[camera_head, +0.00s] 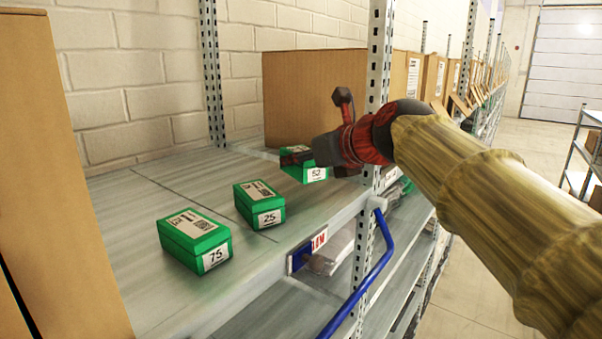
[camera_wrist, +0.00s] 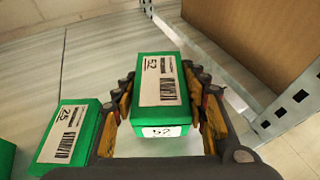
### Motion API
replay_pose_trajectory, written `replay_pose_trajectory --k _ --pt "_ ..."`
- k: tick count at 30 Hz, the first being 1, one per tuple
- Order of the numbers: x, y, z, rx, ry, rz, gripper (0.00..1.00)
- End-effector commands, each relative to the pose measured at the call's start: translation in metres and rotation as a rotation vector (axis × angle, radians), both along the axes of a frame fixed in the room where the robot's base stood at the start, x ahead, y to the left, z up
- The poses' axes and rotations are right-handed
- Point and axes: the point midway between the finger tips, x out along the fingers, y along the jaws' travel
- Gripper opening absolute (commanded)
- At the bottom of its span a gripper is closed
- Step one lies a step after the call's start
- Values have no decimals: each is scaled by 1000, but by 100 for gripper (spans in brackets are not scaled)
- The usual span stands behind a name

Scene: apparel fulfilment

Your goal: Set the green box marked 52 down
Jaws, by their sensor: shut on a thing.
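The green box marked 52 (camera_head: 316,174) is at the far right end of the row on the shelf, by the metal upright. My gripper (camera_head: 298,157) is shut on it, and the arm partly hides the box in the head view. In the wrist view the box (camera_wrist: 160,98) sits between the two fingers of my gripper (camera_wrist: 162,104), one finger on each long side. Its label faces up and the 52 faces the near side. It looks level. I cannot tell whether its underside touches the shelf.
Green boxes marked 25 (camera_head: 260,205) and 75 (camera_head: 195,240) stand left of it on the grey shelf (camera_head: 140,200). A large cardboard box (camera_head: 310,85) stands behind. A perforated metal upright (camera_head: 378,60) and a blue rail (camera_head: 380,265) are close on the right.

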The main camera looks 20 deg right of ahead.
Motion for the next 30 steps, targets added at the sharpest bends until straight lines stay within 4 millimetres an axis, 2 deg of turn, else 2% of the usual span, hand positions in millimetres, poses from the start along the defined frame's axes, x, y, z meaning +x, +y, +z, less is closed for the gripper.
replay_pose_trajectory --k 3,9,22,23,30 --pt "8 1 -12 1 3 1 18" --pt "7 0 -37 0 2 0 18" --pt "7 0 -43 0 1 0 18" --pt "7 0 -43 0 1 0 44" --pt "7 0 -42 0 1 0 58"
